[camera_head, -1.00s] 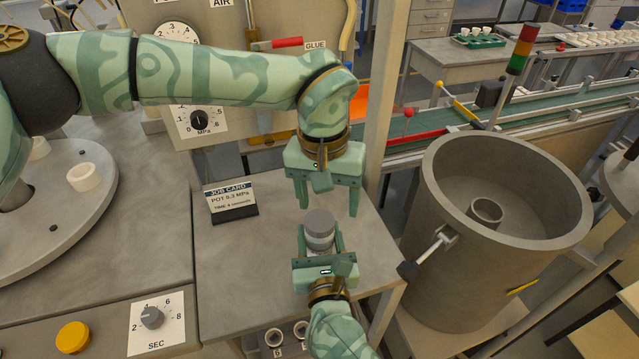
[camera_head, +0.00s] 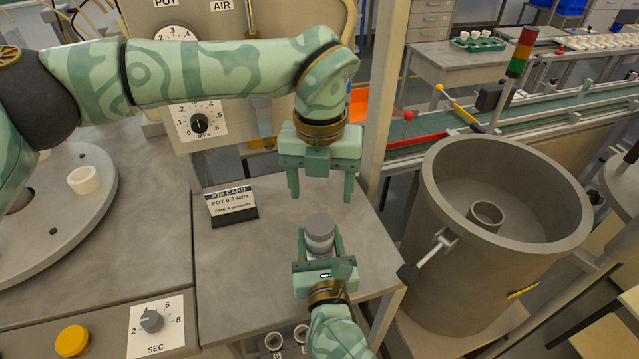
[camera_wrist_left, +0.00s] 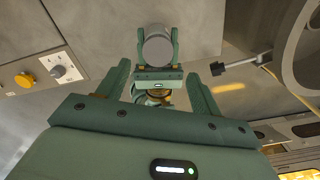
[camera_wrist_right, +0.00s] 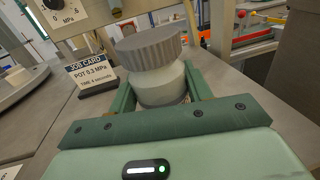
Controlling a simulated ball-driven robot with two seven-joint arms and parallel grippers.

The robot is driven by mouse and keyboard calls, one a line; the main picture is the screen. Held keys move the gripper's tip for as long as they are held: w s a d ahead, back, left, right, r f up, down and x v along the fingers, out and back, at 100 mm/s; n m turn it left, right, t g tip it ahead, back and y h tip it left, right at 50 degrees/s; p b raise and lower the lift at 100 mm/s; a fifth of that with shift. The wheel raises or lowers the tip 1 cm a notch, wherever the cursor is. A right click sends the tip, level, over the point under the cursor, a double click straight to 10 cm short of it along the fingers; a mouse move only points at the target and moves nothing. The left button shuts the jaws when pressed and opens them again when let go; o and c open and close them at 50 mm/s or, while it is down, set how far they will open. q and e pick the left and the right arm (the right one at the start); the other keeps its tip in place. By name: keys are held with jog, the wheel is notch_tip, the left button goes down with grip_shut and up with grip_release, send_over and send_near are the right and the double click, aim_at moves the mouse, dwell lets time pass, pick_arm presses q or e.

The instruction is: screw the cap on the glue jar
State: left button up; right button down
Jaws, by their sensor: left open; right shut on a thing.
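The glue jar (camera_wrist_right: 158,85) is a pale, squat jar that stands upright between the fingers of my right gripper (camera_head: 322,243), which is shut on it over the grey table. The grey ribbed cap (camera_wrist_right: 148,46) sits on top of the jar; it also shows in the head view (camera_head: 320,226) and from above in the left wrist view (camera_wrist_left: 159,46). How tightly it is seated I cannot tell. My left gripper (camera_head: 320,196) is open and empty, above and beyond the jar, with its fingers pointing down and apart from the cap.
A job card (camera_head: 231,203) stands on the table (camera_head: 240,285) left of the jar. A large grey round pot (camera_head: 440,270) with a side handle stands at the right. A turntable with a white cup (camera_head: 84,180) is at the left. A post rises behind the table.

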aim_at(319, 224)
pick_arm(q)
jog(key=n, duration=0.5)
jog(key=shift+a, duration=0.15)
jog(key=shift+f, duration=4)
jog(key=c, duration=1)
jog(key=m, duration=1.5)
jog(key=o, duration=1.1)
